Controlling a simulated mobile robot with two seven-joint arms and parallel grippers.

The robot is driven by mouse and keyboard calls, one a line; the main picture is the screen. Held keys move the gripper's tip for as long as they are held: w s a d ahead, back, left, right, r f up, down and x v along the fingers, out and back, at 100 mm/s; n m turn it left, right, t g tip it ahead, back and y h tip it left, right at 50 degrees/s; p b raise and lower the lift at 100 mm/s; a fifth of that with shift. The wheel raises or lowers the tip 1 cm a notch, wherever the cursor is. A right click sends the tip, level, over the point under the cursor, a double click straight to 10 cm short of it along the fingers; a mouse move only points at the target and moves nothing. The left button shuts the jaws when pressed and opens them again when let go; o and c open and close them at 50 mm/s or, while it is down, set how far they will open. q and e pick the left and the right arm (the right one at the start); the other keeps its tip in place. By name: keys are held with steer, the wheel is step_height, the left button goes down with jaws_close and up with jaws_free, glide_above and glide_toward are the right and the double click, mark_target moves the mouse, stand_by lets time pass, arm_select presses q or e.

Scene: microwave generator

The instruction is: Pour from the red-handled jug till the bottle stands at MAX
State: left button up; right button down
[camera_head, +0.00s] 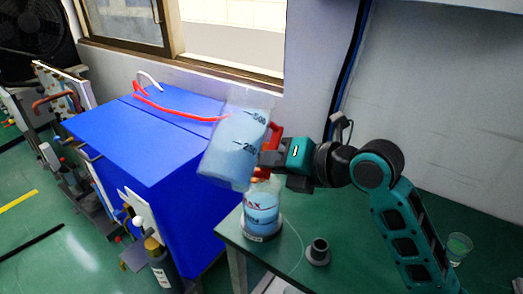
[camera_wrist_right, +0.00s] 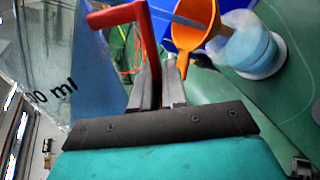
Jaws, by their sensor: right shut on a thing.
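The clear jug (camera_head: 238,146) holds pale blue liquid and has black 500 and 250 marks. It is tilted in the air above the bottle. My right gripper (camera_head: 271,159) is shut on its red handle, which also shows in the right wrist view (camera_wrist_right: 143,32). The bottle (camera_head: 262,212) stands upright on the table with blue liquid inside and red MAX lettering; its exact level is hard to read. In the right wrist view, an orange funnel (camera_wrist_right: 194,24) is at the bottle (camera_wrist_right: 252,48). The jug hides the bottle's top in the head view. My left gripper is out of view.
A large blue cabinet (camera_head: 150,125) with red and white hoses stands left of the green table (camera_head: 345,215). A small dark cylinder (camera_head: 317,252) stands right of the bottle. A clear cup (camera_head: 459,247) is at the far right. The table between them is clear.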

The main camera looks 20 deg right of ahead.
steer(key=shift+s+a+f+m+g+y+p, duration=0.4)
steer(key=shift+s+m+g+p, duration=0.3)
steer(key=shift+p, duration=0.65)
stand_by(3.5)
steer(key=shift+w+f+b, duration=0.1)
steer(key=shift+w+b, duration=0.1)
steer(key=shift+b, duration=0.2)
steer(key=shift+w+d+r+n+t+h+b, duration=0.4)
steer(key=shift+n+t+b, duration=0.3)
steer(key=shift+b, duration=0.5)
steer(key=shift+w+r, duration=0.15)
